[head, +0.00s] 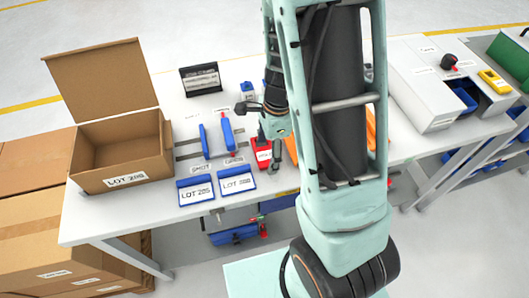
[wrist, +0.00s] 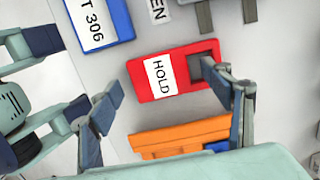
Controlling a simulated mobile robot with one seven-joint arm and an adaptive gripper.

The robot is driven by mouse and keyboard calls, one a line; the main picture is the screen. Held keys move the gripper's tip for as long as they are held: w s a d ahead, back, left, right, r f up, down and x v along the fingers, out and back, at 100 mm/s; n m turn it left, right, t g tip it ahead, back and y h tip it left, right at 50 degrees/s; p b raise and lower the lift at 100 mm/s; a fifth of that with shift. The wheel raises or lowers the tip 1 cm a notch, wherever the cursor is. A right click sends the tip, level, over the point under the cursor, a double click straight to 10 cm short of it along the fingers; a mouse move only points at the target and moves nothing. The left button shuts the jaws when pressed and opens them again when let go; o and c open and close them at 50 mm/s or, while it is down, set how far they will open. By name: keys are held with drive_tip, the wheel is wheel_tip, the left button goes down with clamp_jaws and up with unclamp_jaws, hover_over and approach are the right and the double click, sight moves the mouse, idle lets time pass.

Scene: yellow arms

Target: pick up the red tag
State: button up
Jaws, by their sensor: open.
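The red tag (head: 262,158) lies on the white table, partly hidden by my arm in the head view. In the wrist view the red tag (wrist: 141,80) has a white label reading HOLD and a grey opening at its right end. My gripper (wrist: 160,90) is open above it. One finger overlaps the tag's right end in the picture; the other is left of and below the tag, apart from it. I cannot tell whether the right finger touches the tag. Nothing is between the fingers in their grasp. In the head view my gripper (head: 262,132) is just above the tag.
Two blue lot tags (head: 196,201) (head: 237,192) lie left of the red tag. An orange object (wrist: 180,138) lies close below it in the wrist view. An open cardboard box (head: 125,187) stands at the table's left. A black sign (head: 200,79) stands behind.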

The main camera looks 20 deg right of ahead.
drive_tip(key=shift+c, duration=0.5)
drive_tip(key=c, duration=1.1)
drive_tip(key=shift+r, duration=0.15)
drive_tip(key=shift+c, duration=0.2)
